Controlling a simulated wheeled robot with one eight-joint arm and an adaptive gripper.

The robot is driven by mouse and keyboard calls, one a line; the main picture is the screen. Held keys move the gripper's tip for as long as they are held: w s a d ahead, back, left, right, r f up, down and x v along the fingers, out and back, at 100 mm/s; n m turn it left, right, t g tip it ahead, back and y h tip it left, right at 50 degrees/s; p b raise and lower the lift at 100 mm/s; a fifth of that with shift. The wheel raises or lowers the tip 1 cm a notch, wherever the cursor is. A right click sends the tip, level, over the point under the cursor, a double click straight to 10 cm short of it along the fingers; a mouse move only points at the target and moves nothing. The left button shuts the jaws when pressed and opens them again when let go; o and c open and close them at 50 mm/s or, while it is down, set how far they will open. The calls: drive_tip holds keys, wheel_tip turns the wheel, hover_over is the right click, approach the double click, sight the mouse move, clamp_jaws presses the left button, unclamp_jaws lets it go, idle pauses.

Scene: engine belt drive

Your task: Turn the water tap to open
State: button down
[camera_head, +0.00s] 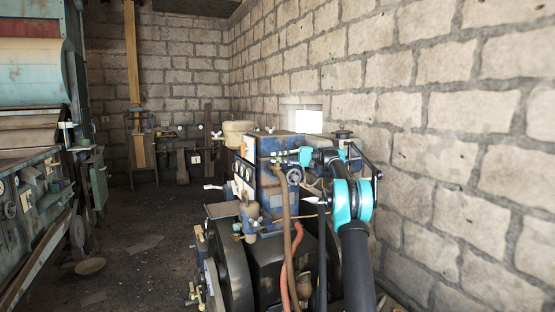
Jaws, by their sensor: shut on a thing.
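The blue engine (262,185) stands in the middle, with gauges on its left face and hoses down its front. My arm reaches in from the lower right, over the engine's right side. My gripper (280,158) is at the upper part of the engine, pointing left, small in the view. It is shut on a small part there, at the place of the water tap. The tap's handle is too small and too covered by the gripper to tell its angle.
A rough stone wall (430,120) runs close along the right of the engine. A green machine (35,180) stands at the left. A brown hose (287,230) and a red hose (298,250) hang at the engine's front. The dark floor between the machines is mostly clear.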

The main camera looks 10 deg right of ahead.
drive_tip(key=shift+n+g, duration=0.3)
drive_tip(key=shift+g, duration=0.1)
drive_tip(key=c, duration=1.5)
unclamp_jaws()
drive_tip(key=shift+c, duration=0.2)
drive_tip(key=d, duration=0.7)
drive_tip(key=shift+w+d, duration=0.2)
drive_tip(key=shift+w, duration=0.05)
